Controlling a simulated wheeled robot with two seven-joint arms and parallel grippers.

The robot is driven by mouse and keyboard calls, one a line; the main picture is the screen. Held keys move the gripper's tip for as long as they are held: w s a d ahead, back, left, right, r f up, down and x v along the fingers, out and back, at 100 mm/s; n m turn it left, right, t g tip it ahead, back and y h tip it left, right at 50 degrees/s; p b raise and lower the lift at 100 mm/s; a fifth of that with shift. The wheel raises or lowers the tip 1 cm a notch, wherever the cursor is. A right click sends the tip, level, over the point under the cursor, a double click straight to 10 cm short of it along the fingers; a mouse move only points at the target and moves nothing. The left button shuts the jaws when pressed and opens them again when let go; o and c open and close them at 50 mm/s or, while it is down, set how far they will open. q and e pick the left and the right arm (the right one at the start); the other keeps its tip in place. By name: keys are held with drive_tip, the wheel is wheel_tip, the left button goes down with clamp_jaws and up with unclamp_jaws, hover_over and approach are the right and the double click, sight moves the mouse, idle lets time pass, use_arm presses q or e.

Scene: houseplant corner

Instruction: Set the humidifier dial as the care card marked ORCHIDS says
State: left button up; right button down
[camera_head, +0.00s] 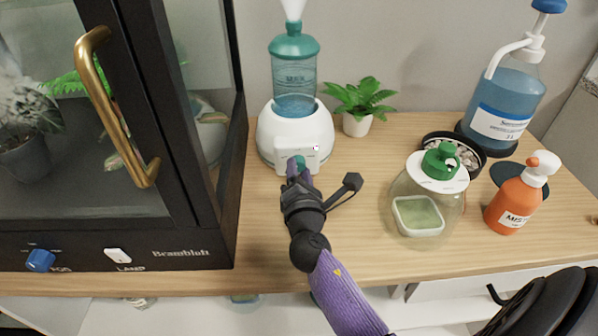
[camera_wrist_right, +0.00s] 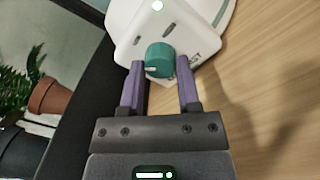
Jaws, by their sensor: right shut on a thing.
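The humidifier (camera_head: 294,135) has a white base and a clear, teal-capped tank with blue water. It stands at the back of the wooden shelf, and white mist rises from its top. Its teal dial (camera_wrist_right: 159,57) is on the front panel, with a small pale mark at its lower left. In the head view the dial is mostly hidden by my right gripper (camera_head: 297,171). In the right wrist view, the purple fingers of my right gripper (camera_wrist_right: 161,70) are shut on the dial, one on each side. I see no care card marked ORCHIDS. My left gripper is not in view.
A glass cabinet (camera_head: 158,252) with a brass handle stands close on the left. A potted plant (camera_head: 357,124), a glass jar (camera_head: 398,187), an orange bottle (camera_head: 514,203) and a large blue pump bottle (camera_head: 509,90) stand to the right.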

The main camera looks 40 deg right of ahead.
drive_tip(key=shift+c, duration=1.6)
unclamp_jaws()
drive_tip(key=v, duration=1)
